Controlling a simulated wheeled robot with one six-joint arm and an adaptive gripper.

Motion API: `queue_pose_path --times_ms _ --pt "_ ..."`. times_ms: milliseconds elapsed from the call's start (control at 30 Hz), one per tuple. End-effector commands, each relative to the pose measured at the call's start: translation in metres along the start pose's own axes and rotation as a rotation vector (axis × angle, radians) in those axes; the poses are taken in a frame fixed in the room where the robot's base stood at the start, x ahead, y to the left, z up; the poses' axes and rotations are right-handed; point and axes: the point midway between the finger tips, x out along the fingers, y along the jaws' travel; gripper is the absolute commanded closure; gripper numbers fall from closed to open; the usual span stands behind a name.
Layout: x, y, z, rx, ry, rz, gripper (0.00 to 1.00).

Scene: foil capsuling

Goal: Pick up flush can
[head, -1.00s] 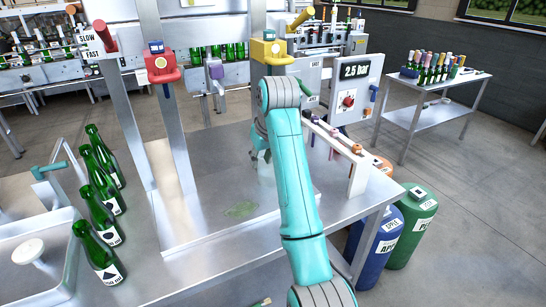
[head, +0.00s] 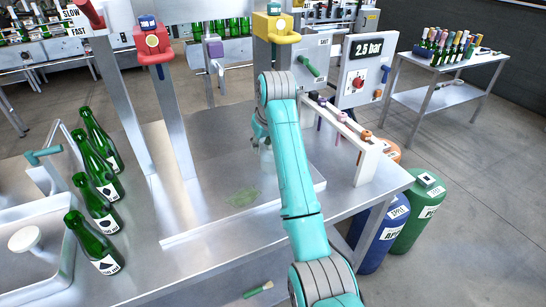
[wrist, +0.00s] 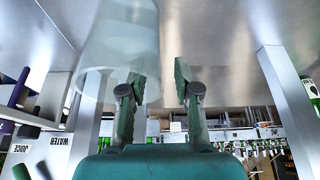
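The flush can appears to be the pale, see-through cylinder (wrist: 120,45) at the upper left of the wrist view. In the head view a small part of it (head: 266,155) shows on the steel table, mostly hidden behind my arm. My gripper (wrist: 160,75) is open, with a clear gap between its two fingers. The cylinder overlaps the left finger in the wrist view; I cannot tell whether they touch. In the head view my gripper (head: 258,131) is low over the table, beside the cylinder and partly hidden by my arm.
Several green bottles (head: 98,205) stand at the table's left, by a sink (head: 28,240). A white rack (head: 368,160) with coloured nozzles stands to the right of my arm. Steel posts (head: 170,125) rise behind.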

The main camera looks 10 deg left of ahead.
Motion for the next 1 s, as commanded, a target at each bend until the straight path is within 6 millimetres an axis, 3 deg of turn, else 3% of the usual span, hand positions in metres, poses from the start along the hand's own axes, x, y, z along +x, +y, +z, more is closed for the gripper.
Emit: queue_pose_path --times_ms 200,467,500,600,633,1000 --pt "0.026 0.000 0.000 0.000 -0.001 0.000 0.68" --pt "0.029 0.000 0.000 0.000 0.000 0.000 0.68" --pt "0.029 0.000 0.000 0.000 0.000 0.000 0.71" --pt "0.029 0.000 0.000 0.000 0.000 0.000 0.96" --pt "0.029 0.000 0.000 0.000 0.000 0.000 1.00" --pt "0.029 0.000 0.000 0.000 0.001 0.000 1.00"
